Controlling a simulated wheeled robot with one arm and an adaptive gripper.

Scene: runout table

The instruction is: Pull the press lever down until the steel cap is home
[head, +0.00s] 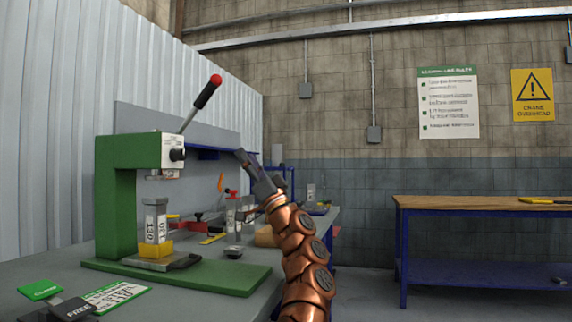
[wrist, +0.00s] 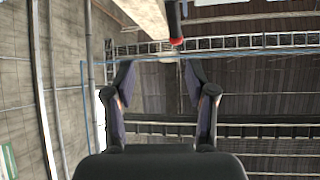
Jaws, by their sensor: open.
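The green press (head: 115,205) stands at the left of the table in the head view. Its lever (head: 205,97) slants up to the right, with a black grip and a red end. The red end of the lever (wrist: 177,42) also shows at the top of the wrist view, ahead of the fingers. A grey piece with a number label (head: 155,220) stands upright in a yellow base under the press head. I cannot tell the steel cap apart there. My gripper (head: 258,158) is open and empty, right of and below the lever grip, apart from it. Its fingers (wrist: 158,66) are spread.
A green card (head: 41,290) and a dark block marked FREE (head: 73,309) lie at the front left. Several small tools and parts crowd the table behind the press. A wooden-topped bench (head: 470,203) stands at the right, with open floor before it.

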